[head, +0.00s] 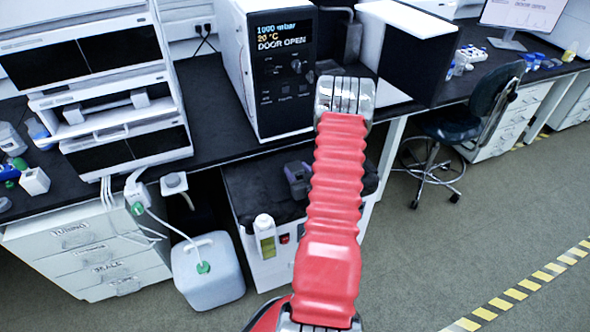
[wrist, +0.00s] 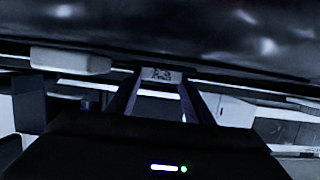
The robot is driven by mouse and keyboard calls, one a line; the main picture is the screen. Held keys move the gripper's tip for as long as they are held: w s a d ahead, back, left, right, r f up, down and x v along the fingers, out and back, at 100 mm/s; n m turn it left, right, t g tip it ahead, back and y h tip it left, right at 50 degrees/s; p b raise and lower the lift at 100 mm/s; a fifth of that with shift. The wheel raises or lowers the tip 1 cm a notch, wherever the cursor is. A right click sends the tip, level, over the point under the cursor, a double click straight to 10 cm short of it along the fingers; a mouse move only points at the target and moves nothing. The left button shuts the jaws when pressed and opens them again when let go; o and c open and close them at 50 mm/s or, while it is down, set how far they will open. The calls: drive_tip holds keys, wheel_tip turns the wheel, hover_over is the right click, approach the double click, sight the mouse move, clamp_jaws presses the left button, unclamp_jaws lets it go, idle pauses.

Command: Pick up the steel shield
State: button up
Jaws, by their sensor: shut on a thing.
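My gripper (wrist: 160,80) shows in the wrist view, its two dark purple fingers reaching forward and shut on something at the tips. A broad dark grey surface with blurred shiny patches, which looks like the steel shield (wrist: 230,45), fills the top of that view, right at the fingertips. Its edges run out of the picture, so its full shape is hidden. A small pale patch with dark marks shows between the fingertips. In the head view, my red arm reaches up the middle and hides what is behind it. I cannot make out the shield there.
An oven (head: 282,70) reading DOOR OPEN stands on the black bench. Left of it are stacked instruments (head: 125,110). Below are a white canister (head: 207,270) and a black-topped cabinet (head: 265,190). A chair (head: 470,120) stands right; the grey floor at right is clear.

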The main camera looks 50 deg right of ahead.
sight(297, 171)
drive_tip(key=shift+c, duration=1.3)
wheel_tip(297, 171, up, 10)
idle(0.3)
